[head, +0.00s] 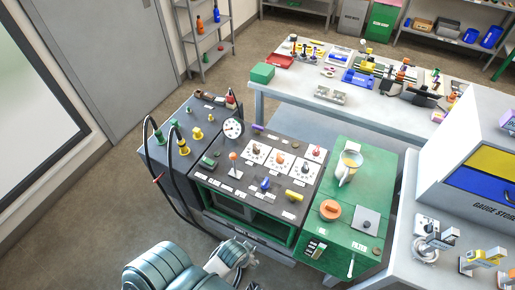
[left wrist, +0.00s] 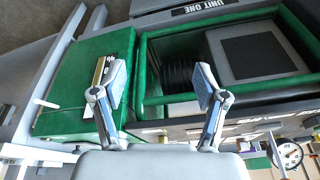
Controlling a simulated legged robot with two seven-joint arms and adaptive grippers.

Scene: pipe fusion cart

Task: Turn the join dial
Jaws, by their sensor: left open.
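The pipe fusion cart has a dark sloped top panel (head: 225,178). Several dials sit on white plates there: one with a dark knob (head: 257,151), one with an orange knob (head: 281,159), one with a dark knob (head: 305,168) and one with a red knob (head: 317,152). Their labels are too small to read, so I cannot tell which is the join dial. My left gripper (head: 238,254) is low in front of the cart, apart from the dials. In the left wrist view it is open and empty (left wrist: 158,86), facing the cart's green-framed front opening. My right gripper is not in view.
A round gauge (head: 233,128), blue lever (head: 265,184) and yellow handle (head: 294,196) stand on the panel. Black hoses (head: 174,178) loop at its left. A green side top (head: 345,167) holds a jug and orange knob. A grey bench (head: 403,215) is close on the right.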

